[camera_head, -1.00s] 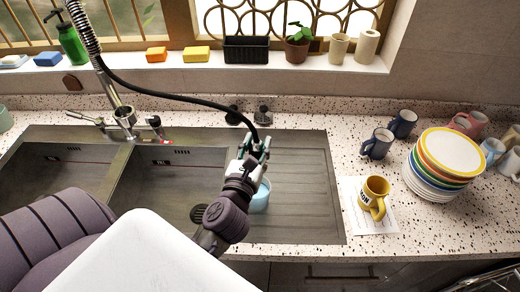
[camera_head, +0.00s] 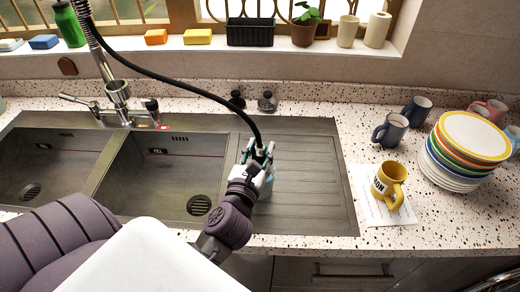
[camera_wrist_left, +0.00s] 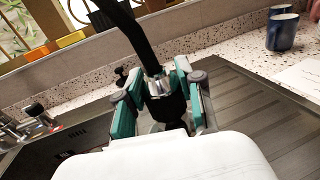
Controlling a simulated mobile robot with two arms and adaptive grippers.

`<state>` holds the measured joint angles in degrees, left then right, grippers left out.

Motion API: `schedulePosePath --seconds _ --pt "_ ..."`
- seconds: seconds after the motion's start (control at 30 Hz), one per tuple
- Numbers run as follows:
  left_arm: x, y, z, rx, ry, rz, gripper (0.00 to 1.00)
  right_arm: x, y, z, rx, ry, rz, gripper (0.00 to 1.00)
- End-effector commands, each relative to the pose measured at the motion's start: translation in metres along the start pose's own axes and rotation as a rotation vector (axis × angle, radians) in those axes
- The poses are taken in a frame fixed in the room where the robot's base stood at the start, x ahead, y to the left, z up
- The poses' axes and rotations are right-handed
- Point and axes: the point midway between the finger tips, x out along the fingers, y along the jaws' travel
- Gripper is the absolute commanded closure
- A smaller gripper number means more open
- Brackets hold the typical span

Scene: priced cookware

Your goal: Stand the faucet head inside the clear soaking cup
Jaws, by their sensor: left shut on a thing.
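My left gripper (camera_head: 258,160) is shut on the faucet head at the end of the black hose, over the ribbed drainboard right of the sink. In the left wrist view, the faucet head (camera_wrist_left: 166,100) hangs between the teal-padded fingers (camera_wrist_left: 158,98), pointing down. The clear, bluish soaking cup (camera_head: 268,187) stands on the drainboard, mostly hidden behind my gripper. I cannot tell whether the faucet head's lower end is above the cup or inside it. My right gripper is out of view.
The black hose (camera_head: 185,92) arches from the faucet (camera_head: 118,98) to my gripper. A yellow mug (camera_head: 388,182) stands on paper to the right, near blue mugs (camera_head: 390,131) and stacked plates (camera_head: 440,170). The drainboard (camera_head: 310,190) is clear right of the cup.

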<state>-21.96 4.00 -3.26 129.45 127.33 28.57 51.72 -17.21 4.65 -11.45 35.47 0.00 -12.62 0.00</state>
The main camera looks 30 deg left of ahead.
Motion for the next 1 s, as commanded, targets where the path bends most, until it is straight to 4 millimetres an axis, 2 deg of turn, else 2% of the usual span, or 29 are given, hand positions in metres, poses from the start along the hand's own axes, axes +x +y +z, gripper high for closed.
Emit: schedulePosePath --seconds 0.3,0.33,0.5,0.7,0.87,1.0 --pt "0.0 0.0001 -0.0023 0.0 -0.002 0.0 1.0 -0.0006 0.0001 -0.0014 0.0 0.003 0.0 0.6" --pt "0.0 0.0001 -0.0023 0.0 -0.002 0.0 0.6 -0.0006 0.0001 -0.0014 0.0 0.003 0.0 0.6" --pt "0.0 0.0 -0.0026 -0.001 -0.001 0.0 0.34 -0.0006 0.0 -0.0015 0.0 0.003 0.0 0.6" --pt "0.0 0.0 -0.0029 -0.001 -0.001 0.0 0.34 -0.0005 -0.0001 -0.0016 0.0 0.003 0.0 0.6" --pt "-0.0001 0.0001 -0.0036 0.0 0.001 0.0 0.09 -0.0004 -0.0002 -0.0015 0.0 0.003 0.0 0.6" --pt "0.0 0.0001 -0.0034 0.0 0.0 0.0 0.09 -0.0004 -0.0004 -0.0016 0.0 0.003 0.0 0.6"
